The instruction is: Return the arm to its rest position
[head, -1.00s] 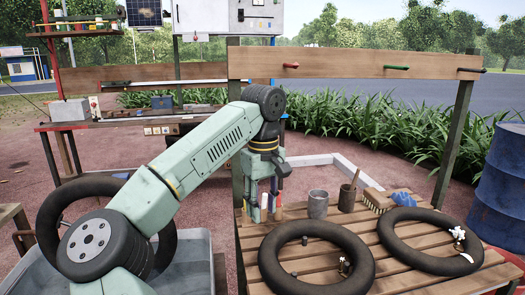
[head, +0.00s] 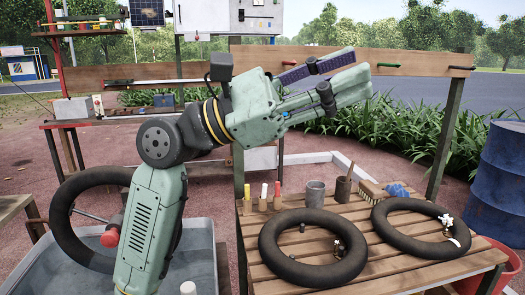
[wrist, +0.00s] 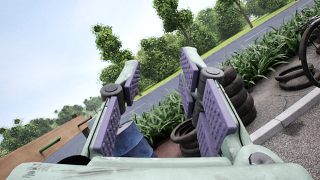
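My arm is pale green with dark joints and is raised over the left end of the slatted table in the head view. My gripper (head: 345,78) points right in front of the rear wooden rail, above the table. Its two fingers with purple pads are spread apart in the wrist view (wrist: 158,75), with nothing between them. My gripper touches no object that I can see.
Two black tubes, left (head: 312,278) and right (head: 400,240), lie on the slatted table (head: 380,266). Cups, markers and a brush (head: 369,191) stand behind them. A rail (head: 410,67) with coloured pegs crosses behind my gripper. A blue barrel (head: 503,180) stands right.

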